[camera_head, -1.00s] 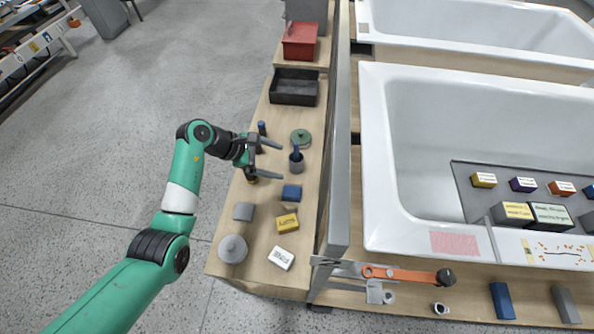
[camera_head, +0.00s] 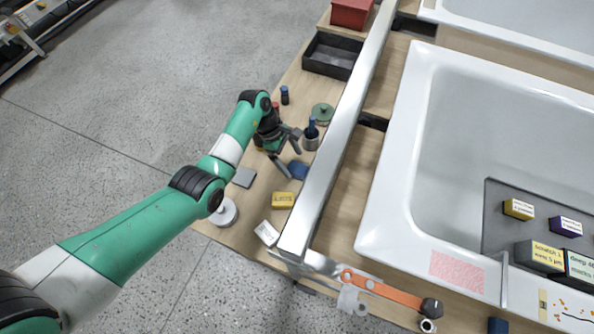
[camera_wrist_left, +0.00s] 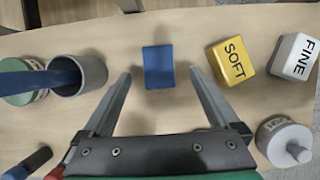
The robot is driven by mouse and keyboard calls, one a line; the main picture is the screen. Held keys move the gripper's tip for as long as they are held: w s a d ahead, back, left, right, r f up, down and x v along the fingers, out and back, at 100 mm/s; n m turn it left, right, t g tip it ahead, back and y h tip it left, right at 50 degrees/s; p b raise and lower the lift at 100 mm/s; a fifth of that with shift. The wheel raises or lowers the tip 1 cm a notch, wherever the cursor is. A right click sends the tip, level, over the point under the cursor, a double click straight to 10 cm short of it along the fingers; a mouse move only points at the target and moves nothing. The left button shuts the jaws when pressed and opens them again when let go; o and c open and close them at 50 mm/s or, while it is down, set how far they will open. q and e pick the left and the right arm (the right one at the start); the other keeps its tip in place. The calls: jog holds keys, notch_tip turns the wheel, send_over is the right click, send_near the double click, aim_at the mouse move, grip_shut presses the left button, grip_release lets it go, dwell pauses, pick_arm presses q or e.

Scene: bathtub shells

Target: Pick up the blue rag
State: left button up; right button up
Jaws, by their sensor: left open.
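The blue rag (camera_head: 298,170) is a small folded blue piece lying on the wooden side bench. In the left wrist view the blue rag (camera_wrist_left: 158,66) lies flat, ahead of and between the two fingers. My left gripper (camera_head: 291,158) is open and empty, its fingers pointing toward the rag. In the left wrist view my left gripper (camera_wrist_left: 157,90) has its fingers spread wide, with a gap on each side of the rag. The rag's left edge is partly hidden by a finger in the head view. My right gripper is not in view.
A grey cup (camera_head: 311,141) with a blue-handled tool stands beside the rag. A yellow SOFT block (camera_head: 283,200), a white FINE block (camera_head: 267,232) and a grey round-knobbed piece (camera_head: 224,212) lie nearer. A metal rail (camera_head: 335,150) and white bathtub (camera_head: 400,150) stand to the right.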

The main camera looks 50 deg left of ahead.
aim_at(297, 168)
pick_arm(q)
jog(key=b+x, duration=0.3)
jog(key=x, duration=0.1)
jog(key=shift+f, duration=0.4)
jog(key=shift+w+d+f, duration=0.1)
jog(key=shift+d+f, duration=0.05)
jog(key=c, duration=1.4)
jog(key=shift+c, duration=0.2)
